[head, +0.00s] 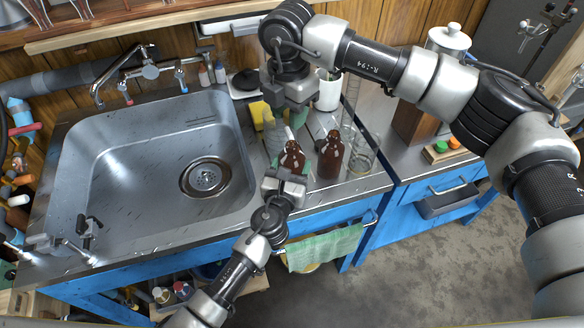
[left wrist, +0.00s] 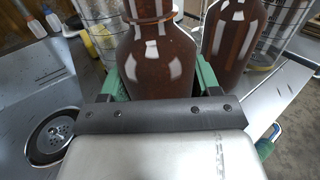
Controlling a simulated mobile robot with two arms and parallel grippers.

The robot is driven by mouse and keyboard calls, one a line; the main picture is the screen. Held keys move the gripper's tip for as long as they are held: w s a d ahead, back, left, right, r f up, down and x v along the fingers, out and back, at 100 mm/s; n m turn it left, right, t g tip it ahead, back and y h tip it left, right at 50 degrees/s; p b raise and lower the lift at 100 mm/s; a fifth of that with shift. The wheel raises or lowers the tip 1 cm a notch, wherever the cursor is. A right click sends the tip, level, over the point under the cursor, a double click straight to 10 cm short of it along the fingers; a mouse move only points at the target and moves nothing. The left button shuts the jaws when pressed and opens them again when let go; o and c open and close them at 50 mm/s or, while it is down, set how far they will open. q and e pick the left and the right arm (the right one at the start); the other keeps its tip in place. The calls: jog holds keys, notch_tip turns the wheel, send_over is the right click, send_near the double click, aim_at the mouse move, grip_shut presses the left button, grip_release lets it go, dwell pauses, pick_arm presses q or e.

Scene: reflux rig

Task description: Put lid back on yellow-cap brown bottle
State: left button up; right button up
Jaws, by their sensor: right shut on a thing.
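A brown bottle (head: 292,160) stands at the right of the sink, and it fills the middle of the left wrist view (left wrist: 155,65). My left gripper (head: 289,172) is low at its front, with green fingers on both sides of the body. The fingers look very close to the glass, with no clear grip on it. A second brown bottle (head: 330,157) stands just to the right. My right gripper (head: 286,118) points down above and behind the first bottle. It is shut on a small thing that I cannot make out. No yellow cap is clearly visible.
The sink (head: 150,170) is on the left. Glass cylinders (head: 362,150) stand right of the bottles, and a white container (head: 328,92) is behind. A yellow item (head: 257,112) is beside my right gripper. A green towel (head: 325,248) hangs on the front rail.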

aim_at(289, 142)
pick_arm(q)
jog(key=c, duration=0.6)
jog(key=shift+o, duration=0.2)
pick_arm(e)
jog(key=shift+f, duration=2.5)
jog(key=shift+f, duration=0.1)
jog(key=shift+f, duration=0.8)
jog(key=shift+f, duration=0.55)
pick_arm(q)
grip_shut()
pick_arm(e)
jog(key=m, duration=0.7)
jog(key=shift+w+a, duration=0.2)
jog(key=m, duration=0.6)
jog(key=shift+w, duration=0.25)
